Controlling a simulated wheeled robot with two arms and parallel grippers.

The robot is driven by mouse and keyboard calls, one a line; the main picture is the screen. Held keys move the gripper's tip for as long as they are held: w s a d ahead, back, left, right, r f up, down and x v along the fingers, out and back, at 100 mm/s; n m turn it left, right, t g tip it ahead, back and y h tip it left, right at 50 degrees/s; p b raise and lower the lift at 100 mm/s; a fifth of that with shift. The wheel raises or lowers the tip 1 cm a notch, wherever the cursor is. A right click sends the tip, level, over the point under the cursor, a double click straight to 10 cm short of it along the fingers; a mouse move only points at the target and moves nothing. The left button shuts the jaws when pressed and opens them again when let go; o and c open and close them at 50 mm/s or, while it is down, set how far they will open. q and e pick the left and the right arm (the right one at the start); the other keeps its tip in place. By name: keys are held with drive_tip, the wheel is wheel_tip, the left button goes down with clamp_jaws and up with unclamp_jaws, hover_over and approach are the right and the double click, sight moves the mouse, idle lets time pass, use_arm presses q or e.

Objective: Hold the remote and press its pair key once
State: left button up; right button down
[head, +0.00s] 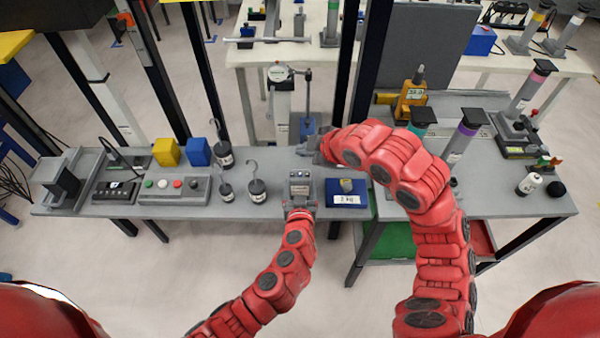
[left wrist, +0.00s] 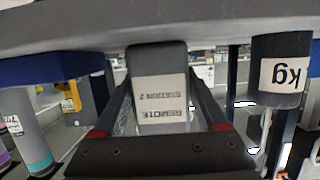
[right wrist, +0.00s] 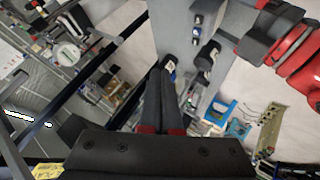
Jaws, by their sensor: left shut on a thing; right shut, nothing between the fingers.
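The remote (head: 300,187) is a small grey box near the bench's front edge. In the left wrist view its label (left wrist: 162,112) reads "REMOTE STATION 7" upside down. My left gripper (head: 300,206) is shut on it, with one finger on each side. The keys are too small to tell apart, so I cannot pick out the pair key. My right gripper (head: 306,150) is shut and empty, beyond the remote and apart from it in the head view. Its closed fingers (right wrist: 163,78) also show in the right wrist view.
A blue block with a label (head: 347,193) lies right of the remote. Hooked weights (head: 257,190) and a button box (head: 174,190) stand to the left. A column-like instrument (head: 281,105) stands behind. Bench space (head: 300,162) around my right gripper is partly clear.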

sight(304, 177)
drive_tip(key=shift+f, duration=3.4)
drive_tip(key=shift+f, duration=0.35)
drive_tip(key=shift+f, duration=0.3)
drive_tip(key=shift+r, duration=0.7)
drive_tip(key=shift+r, duration=0.15)
drive_tip(key=shift+r, duration=2.4)
